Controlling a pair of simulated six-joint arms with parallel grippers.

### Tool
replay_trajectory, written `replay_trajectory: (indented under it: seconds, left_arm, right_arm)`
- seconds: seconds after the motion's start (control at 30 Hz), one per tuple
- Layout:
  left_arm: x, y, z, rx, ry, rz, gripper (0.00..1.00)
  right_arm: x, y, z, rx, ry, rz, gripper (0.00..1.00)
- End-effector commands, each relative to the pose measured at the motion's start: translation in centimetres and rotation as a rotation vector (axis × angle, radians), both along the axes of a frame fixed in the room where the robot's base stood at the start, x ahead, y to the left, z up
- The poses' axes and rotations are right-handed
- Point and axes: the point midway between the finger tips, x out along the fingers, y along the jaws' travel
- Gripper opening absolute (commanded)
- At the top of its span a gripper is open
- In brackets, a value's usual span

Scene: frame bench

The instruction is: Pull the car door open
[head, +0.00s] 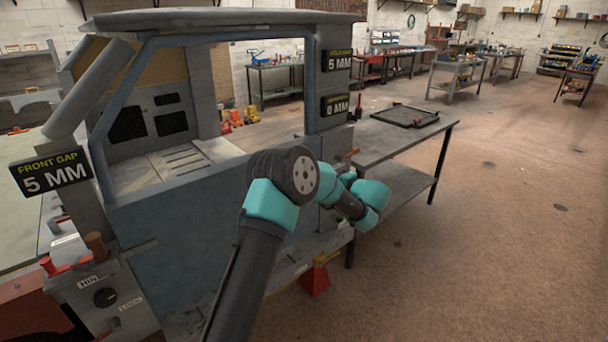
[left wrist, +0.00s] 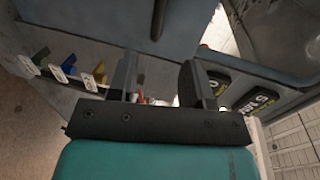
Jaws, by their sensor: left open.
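The grey-blue car door (head: 180,210) with its open window frame stands in the grey body frame at the left of the head view. I cannot tell whether it is slightly ajar. My left arm crosses in front of its right part, and its fingers are hidden there. In the left wrist view my left gripper (left wrist: 158,82) is open, its two dark fingers apart with nothing clearly held between them. A grey-blue panel (left wrist: 95,25), likely the door, fills the top of that view. A dark bar (left wrist: 158,18) on it lies beyond the fingers, apart from them.
Signs read front gap 5 MM (head: 52,174), 5 MM (head: 338,61) and 0 MM (head: 336,105). A latch box with a knob (head: 105,297) stands at lower left. A metal table with a tray (head: 404,116) stands right of the door.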

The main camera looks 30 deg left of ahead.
Motion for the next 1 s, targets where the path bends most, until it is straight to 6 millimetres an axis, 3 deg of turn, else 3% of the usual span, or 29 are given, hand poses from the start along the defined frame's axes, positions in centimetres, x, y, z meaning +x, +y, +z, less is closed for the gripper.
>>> replay_trajectory:
  seconds: [0.8, 1.0]
  left_arm:
    - [4.4, 12.3, -2.8, 0.001, 0.0, 0.002, 0.46]
    - [5.2, 14.4, -3.2, 0.0, -0.001, 0.001, 0.46]
  right_arm:
    - [0.0, 0.0, 0.0, 0.0, 0.0, 0.0, 0.43]
    - [0.0, 0.0, 0.0, 0.0, 0.0, 0.0, 0.43]
